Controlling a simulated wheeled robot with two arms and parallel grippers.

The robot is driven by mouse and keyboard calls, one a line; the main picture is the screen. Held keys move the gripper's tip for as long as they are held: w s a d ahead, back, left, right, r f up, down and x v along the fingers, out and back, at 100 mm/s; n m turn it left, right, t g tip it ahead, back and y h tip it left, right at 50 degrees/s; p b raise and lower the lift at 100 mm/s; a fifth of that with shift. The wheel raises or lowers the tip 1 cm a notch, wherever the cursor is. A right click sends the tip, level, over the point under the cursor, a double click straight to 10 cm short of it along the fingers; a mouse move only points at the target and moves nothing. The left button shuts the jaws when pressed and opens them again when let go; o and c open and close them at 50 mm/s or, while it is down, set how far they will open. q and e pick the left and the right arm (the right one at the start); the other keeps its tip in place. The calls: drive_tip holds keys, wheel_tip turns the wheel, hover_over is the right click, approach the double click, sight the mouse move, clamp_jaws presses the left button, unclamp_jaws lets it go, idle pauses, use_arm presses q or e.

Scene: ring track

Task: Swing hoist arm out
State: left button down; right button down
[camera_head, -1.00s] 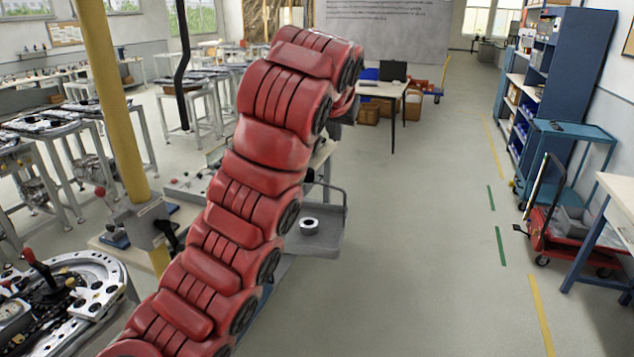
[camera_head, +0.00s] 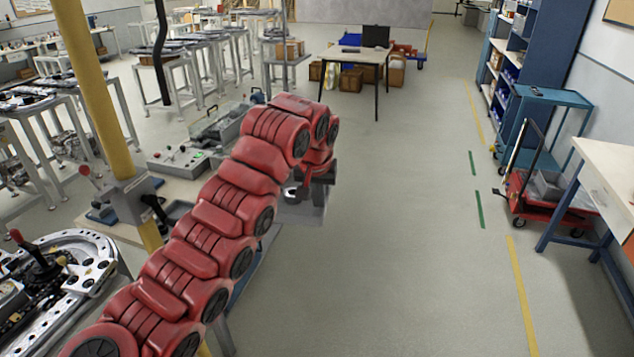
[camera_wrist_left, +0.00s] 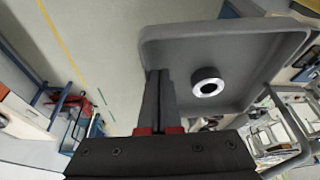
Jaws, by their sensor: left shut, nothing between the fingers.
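No hoist arm can be clearly made out. My left gripper (camera_head: 320,190) is at the end of the red arm, over a grey tray (camera_head: 308,214), apart from the post and bar. In the left wrist view, the fingers (camera_wrist_left: 159,80) are shut and empty above the tray (camera_wrist_left: 220,40), beside a metal ring (camera_wrist_left: 208,87). My right gripper is out of view.
A round machine plate (camera_head: 60,290) with levers is at the lower left. A control box (camera_head: 182,160) and clear case (camera_head: 217,125) sit behind the post. A red cart (camera_head: 545,195) and blue shelving (camera_head: 540,60) line the right. The middle floor is clear.

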use_arm(q)
drive_tip(key=shift+s+a+r, duration=0.1)
drive_tip(key=shift+s+r, duration=0.05)
drive_tip(key=shift+s, duration=0.35)
drive_tip(key=shift+s+a+r, duration=0.1)
drive_tip(key=shift+s, duration=0.4)
drive_tip(key=shift+s+a+f+p, duration=0.1)
drive_tip(key=shift+s+p, duration=0.25)
drive_tip(key=shift+s, duration=0.65)
